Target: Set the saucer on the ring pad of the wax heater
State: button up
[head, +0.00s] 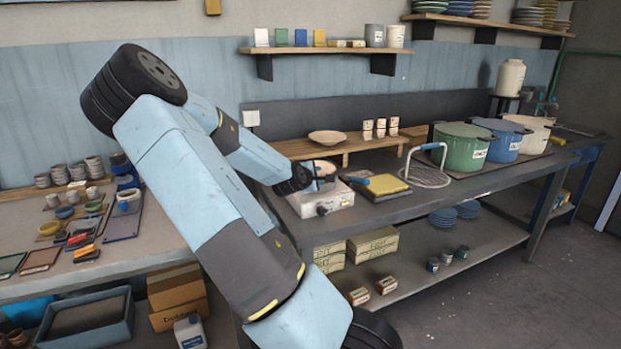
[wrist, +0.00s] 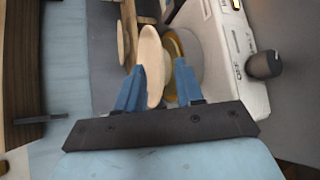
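The pale saucer (wrist: 153,70) is almost edge-on in the wrist view, between the two fingers of my gripper (wrist: 160,80). The fingers stand wide apart, with a visible gap beside the right one. The white wax heater (wrist: 228,62) is at the right there. Its round, golden-topped ring pad (wrist: 174,48) is right beside the saucer and partly hidden by it; I cannot tell whether they touch. In the head view, my gripper (head: 308,178) is at the left of the wax heater (head: 335,201), and the saucer (head: 326,168) is low over its top, small and partly hidden.
A shallow bowl (head: 327,138) and several small cups stand on a low wooden riser (head: 352,147) behind. A wall shelf (head: 330,51) hangs above.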

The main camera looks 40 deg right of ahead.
jog(key=s+a+m+g+y, duration=0.1)
jog(key=s+a+m+y, duration=0.3)
jog(key=a, duration=0.7)
jog(key=s+a+m+y, duration=0.35)
jog(key=a+y, duration=0.25)
jog(key=a, duration=0.6)
jog(key=s+a+r+m+y, duration=0.1)
jog(key=s+a+r, duration=0.6)
jog(key=s+r, duration=0.2)
jog(key=s+a+r+m+y, duration=0.1)
jog(key=s+a+r, duration=0.6)
jog(key=s, duration=0.6)
jog(key=shift+s+a+r, duration=0.2)
jog(key=shift+s+r, duration=0.1)
jog(key=shift+r, duration=0.65)
